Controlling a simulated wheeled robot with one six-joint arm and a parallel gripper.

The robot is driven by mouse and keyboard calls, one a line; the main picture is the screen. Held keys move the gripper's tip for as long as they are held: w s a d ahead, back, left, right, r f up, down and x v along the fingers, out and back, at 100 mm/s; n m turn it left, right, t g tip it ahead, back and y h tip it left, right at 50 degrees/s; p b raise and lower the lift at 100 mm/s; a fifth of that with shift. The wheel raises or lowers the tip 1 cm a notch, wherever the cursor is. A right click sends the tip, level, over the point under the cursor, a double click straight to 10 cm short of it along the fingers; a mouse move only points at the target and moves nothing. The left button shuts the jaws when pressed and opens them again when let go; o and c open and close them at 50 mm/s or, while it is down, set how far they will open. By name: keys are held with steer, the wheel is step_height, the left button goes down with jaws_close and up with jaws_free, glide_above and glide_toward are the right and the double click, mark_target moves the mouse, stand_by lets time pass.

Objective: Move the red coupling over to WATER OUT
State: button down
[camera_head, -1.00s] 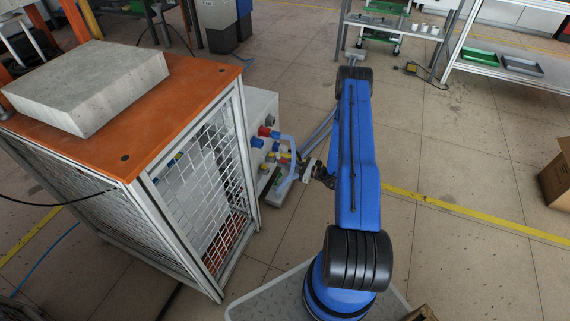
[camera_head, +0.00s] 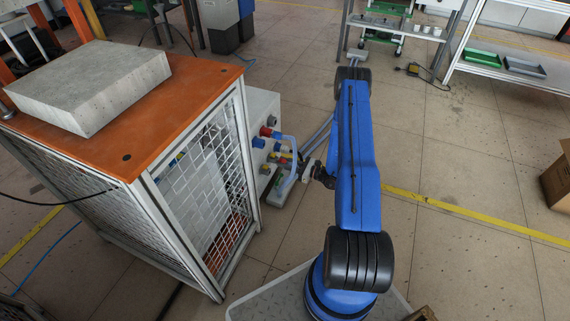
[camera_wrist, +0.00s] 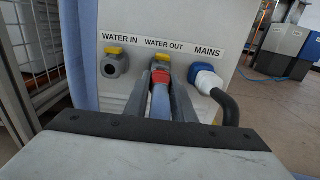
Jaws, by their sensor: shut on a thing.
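In the wrist view the red coupling (camera_wrist: 160,101) is between the two grey fingers of my gripper (camera_wrist: 161,92), which is shut on it. The coupling lines up with the WATER OUT port, just below its yellow tab (camera_wrist: 163,58) and under the WATER OUT label (camera_wrist: 164,44). It looks to be at the port's mouth, but I cannot tell whether it is fully seated. The fingers hide its sides. The WATER IN port (camera_wrist: 115,65) to the left has a yellow tab and is empty.
A pale blue hose (camera_wrist: 84,60) runs up the left. In the head view the orange-topped mesh cage (camera_head: 190,110) stands left of my arm.

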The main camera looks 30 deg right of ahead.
steer(key=shift+w, duration=0.1)
steer(key=c, duration=1.4)
jaws_free()
steer(key=shift+c, duration=0.2)
steer(key=v, duration=1.7)
steer(key=shift+d, duration=0.1)
